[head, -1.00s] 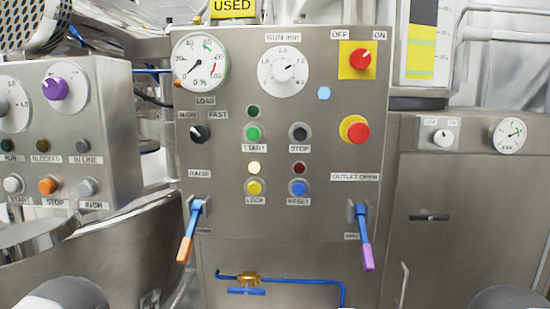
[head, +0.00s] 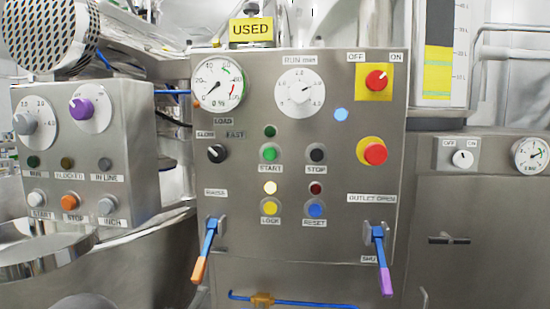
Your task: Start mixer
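The steel mixer control panel (head: 340,235) faces me in the middle of the head view. It has a green START button (head: 269,153), a black STOP button (head: 317,153), a yellow LOCK button (head: 270,207) and a blue RESET button (head: 316,208). The lamp (head: 270,187) above LOCK glows pale yellow; the green lamp above START looks dark. A RUN min dial (head: 300,92), a black SLOW/FAST knob (head: 216,153), a red OFF/ON switch (head: 376,80) and a red mushroom button (head: 374,153) are also on it. Neither gripper is in view.
Two blue levers stick out low on the panel, one orange-tipped (head: 205,250), one purple-tipped (head: 382,260). A second panel (head: 135,140) with its own START and STOP stands left. A yellow USED sign (head: 251,29) tops the main panel. A cabinet (head: 480,200) stands right.

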